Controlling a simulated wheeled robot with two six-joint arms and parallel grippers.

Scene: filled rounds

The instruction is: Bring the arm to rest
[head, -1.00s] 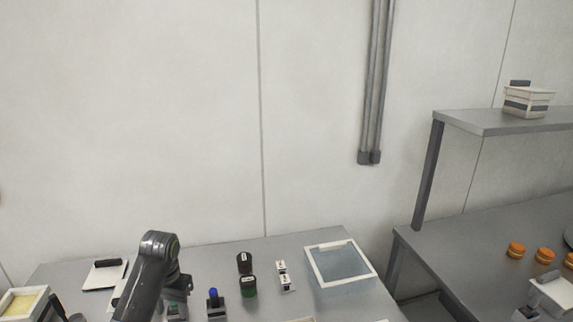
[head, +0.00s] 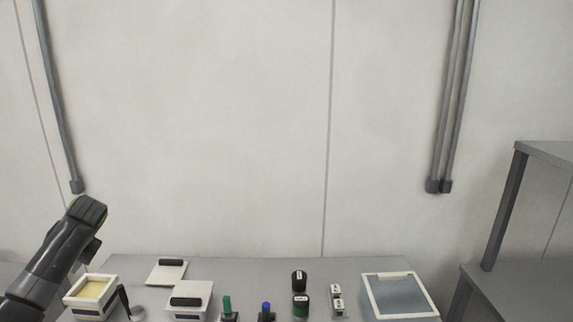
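One of my arms, dark grey, rises at the lower left of the head view, its bent joint above the left end of the grey table (head: 235,268). It comes in from the left, so it is my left arm. Its gripper does not show clearly; the fingertips are out of sight. My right arm and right gripper are not in the picture. Nothing held by either gripper can be seen.
On the table stand a white box with yellow content (head: 93,291), a lidded white box (head: 190,300), a loose white lid (head: 166,272), a green-handled stamp (head: 227,308), a blue-handled one (head: 266,312), dark round containers (head: 300,306) and a white-rimmed tray (head: 399,296). A shelf unit (head: 515,290) stands right.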

